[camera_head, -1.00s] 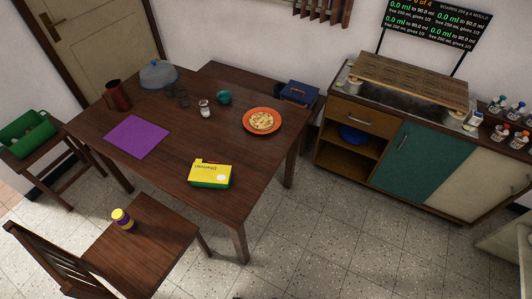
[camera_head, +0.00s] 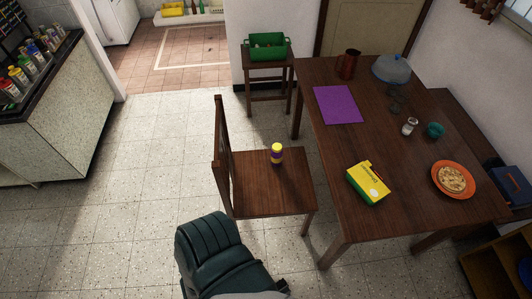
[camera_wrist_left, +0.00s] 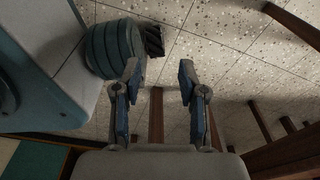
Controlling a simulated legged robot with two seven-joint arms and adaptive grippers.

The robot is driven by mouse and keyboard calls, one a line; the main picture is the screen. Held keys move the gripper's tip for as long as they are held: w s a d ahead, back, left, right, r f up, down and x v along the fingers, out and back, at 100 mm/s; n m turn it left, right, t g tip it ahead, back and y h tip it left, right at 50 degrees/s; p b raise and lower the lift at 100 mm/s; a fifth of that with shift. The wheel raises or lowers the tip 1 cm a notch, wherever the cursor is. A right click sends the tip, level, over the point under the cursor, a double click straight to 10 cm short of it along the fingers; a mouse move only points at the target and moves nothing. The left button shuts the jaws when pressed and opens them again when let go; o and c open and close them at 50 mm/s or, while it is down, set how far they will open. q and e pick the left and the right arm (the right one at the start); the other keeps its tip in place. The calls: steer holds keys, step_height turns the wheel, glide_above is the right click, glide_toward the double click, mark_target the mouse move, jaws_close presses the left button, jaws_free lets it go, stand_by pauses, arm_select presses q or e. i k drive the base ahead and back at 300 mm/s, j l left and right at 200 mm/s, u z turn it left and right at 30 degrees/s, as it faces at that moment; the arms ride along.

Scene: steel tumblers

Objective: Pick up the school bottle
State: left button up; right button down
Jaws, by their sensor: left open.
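A small bottle with a yellow cap and a purple and yellow body (camera_head: 277,154) stands upright on the seat of the wooden chair (camera_head: 262,198) in the head view. It is the only bottle near me that could be the school bottle; I cannot read its label. My left gripper (camera_wrist_left: 160,67) shows only in the left wrist view. Its two fingers are apart with nothing held between them, above the speckled floor. The bottle is not visible in that view. My right gripper is in neither view.
The dark table (camera_head: 330,150) right of the chair holds a yellow-green box (camera_head: 368,184), a purple mat (camera_head: 338,105), an orange plate (camera_head: 454,180), a red jug (camera_head: 349,64) and glassware. A green crate (camera_head: 267,47) sits on a stool behind. Tiled floor left of the chair is clear.

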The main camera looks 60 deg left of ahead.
mark_target(276, 158)
steer(key=u, duration=3.5)
steer(key=i+j+u, duration=0.25)
steer(key=i+u, duration=0.65)
steer(key=i, duration=0.15)
steer(key=i+z, duration=0.65)
steer(key=z, duration=0.15)
steer(key=i+j+z, duration=0.1)
steer(key=i+z, duration=0.25)
steer(key=i+l+z, duration=0.2)
steer(key=i+z, duration=0.25)
steer(key=i+l+z, duration=0.15)
steer(key=i+z, duration=0.15)
steer(key=z, duration=0.15)
steer(key=i+z, duration=0.4)
steer(key=i+j+z, duration=0.2)
steer(key=i+z, duration=0.25)
steer(key=k, duration=0.1)
